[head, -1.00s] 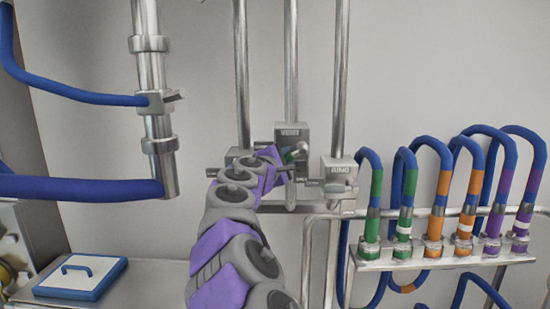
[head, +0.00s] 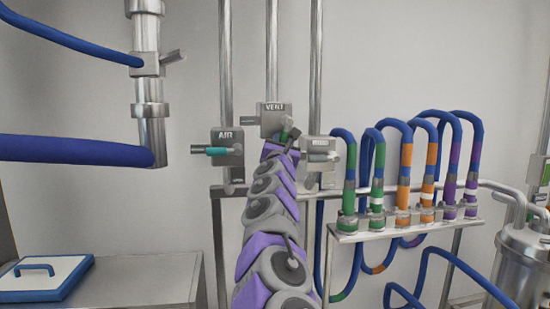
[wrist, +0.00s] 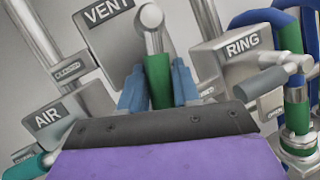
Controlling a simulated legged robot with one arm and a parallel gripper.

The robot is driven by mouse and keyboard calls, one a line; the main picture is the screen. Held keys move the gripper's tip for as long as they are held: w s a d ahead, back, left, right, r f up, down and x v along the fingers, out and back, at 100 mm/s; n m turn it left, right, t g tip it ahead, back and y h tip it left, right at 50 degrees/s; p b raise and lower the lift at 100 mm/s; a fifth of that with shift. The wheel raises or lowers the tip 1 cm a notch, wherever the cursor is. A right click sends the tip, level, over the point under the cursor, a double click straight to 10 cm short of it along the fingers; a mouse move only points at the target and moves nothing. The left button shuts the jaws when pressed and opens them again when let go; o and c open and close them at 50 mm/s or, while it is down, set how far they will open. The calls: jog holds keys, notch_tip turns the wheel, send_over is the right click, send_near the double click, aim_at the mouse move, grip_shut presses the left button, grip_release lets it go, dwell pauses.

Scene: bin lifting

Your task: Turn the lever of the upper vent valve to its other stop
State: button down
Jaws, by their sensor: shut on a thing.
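The vent valve (head: 272,110) is a grey box marked VENT on the middle pipe, higher than its neighbours; it also shows in the wrist view (wrist: 108,50). Its lever has a metal elbow and a green grip (wrist: 158,82). In the wrist view the grip runs down from the elbow, between my two blue-grey fingers. My gripper (wrist: 158,92) is shut on this green grip. In the head view the lever (head: 286,126) is small, and my arm, coming up from below, hides much of my gripper and the grip's lower end.
The AIR valve (head: 226,146), with a teal lever, stands close on the left. The RING valve (wrist: 242,62), with a grey lever, stands close on the right. A rack (head: 400,225) of banded hoses is further right. A lidded bench (head: 150,278) is at lower left.

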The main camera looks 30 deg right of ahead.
jog(key=shift+s+d+r+n+t+y+b, duration=0.1)
jog(key=shift+d+n+t+y+b, duration=0.2)
jog(key=shift+n+b, duration=0.4)
jog(key=shift+s+d+n+t+y+b, duration=0.15)
jog(key=shift+d+n+t+b, duration=0.1)
jog(key=shift+n+t+b, duration=0.35)
jog(key=shift+d+r+n+t+y+b, duration=0.1)
jog(key=shift+d+n+t+y+b, duration=0.15)
jog(key=shift+n+b, duration=0.55)
jog(key=c, duration=1.2)
grip_release()
jog(key=shift+c, duration=0.2)
jog(key=o, duration=0.3)
jog(key=shift+w+f, duration=0.1)
jog(key=shift+w, duration=0.15)
jog(key=shift+o, duration=0.2)
jog(key=shift+s+d, duration=0.1)
jog(key=shift+d, duration=0.05)
